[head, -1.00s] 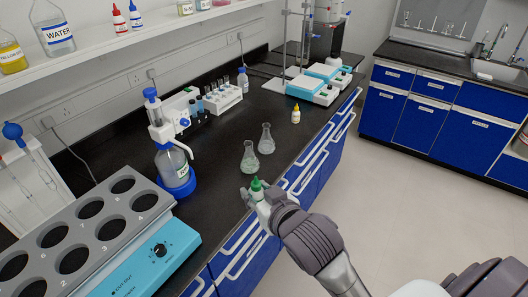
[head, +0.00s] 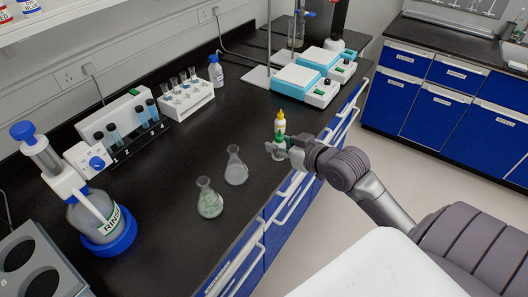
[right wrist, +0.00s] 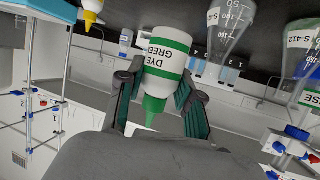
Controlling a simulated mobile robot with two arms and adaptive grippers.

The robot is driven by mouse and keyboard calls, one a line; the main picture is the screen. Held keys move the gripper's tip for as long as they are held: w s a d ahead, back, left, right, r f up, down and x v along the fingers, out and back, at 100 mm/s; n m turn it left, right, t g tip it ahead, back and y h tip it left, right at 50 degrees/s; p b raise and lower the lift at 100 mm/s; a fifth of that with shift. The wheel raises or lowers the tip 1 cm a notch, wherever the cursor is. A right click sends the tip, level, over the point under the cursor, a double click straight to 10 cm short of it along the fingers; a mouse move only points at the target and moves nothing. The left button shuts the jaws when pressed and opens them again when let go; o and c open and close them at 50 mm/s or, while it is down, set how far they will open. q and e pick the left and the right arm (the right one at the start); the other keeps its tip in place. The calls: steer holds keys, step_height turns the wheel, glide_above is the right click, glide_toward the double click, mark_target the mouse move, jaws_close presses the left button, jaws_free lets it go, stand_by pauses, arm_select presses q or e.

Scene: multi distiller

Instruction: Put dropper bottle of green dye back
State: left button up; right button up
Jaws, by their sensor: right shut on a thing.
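My right gripper (head: 279,149) is shut on the dropper bottle of green dye (head: 280,139), which has a green cap. In the right wrist view the bottle (right wrist: 168,60) is white with a "DYE GREEN" label, held between the two fingers (right wrist: 160,95). In the head view it is beside a dropper bottle with a yellow cap (head: 280,121), just in front of it. Whether the held bottle touches the bench is hard to tell. My left gripper is not in view.
Two flasks, one nearer (head: 209,202) and one farther (head: 236,168), stand left of the gripper. A rinse bottle (head: 92,215), a tube rack (head: 187,102) and blue-white devices (head: 302,84) stand on the black bench (head: 150,180). The bench's middle is clear.

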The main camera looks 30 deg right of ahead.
steer(key=d+r+b, duration=0.1)
steer(key=d+r, duration=0.1)
steer(key=d, duration=0.4)
steer(key=x, duration=0.4)
steer(key=a+x, duration=0.1)
steer(key=x, duration=0.3)
steer(key=f+p+x, duration=0.1)
steer(key=x, duration=0.4)
steer(key=shift+s+a+f, duration=0.1)
steer(key=shift+s+a, duration=0.15)
steer(key=shift+w+a+f, duration=0.1)
steer(key=shift+w+f, duration=0.1)
steer(key=shift+w, duration=0.05)
step_height(320, 180, down, 3)
steer(key=shift+f, duration=0.5)
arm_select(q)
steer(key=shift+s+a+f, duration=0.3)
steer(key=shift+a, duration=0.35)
arm_select(e)
steer(key=shift+f, duration=0.1)
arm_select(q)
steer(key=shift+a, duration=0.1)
arm_select(e)
steer(key=o, duration=0.9)
steer(key=shift+c, duration=0.2)
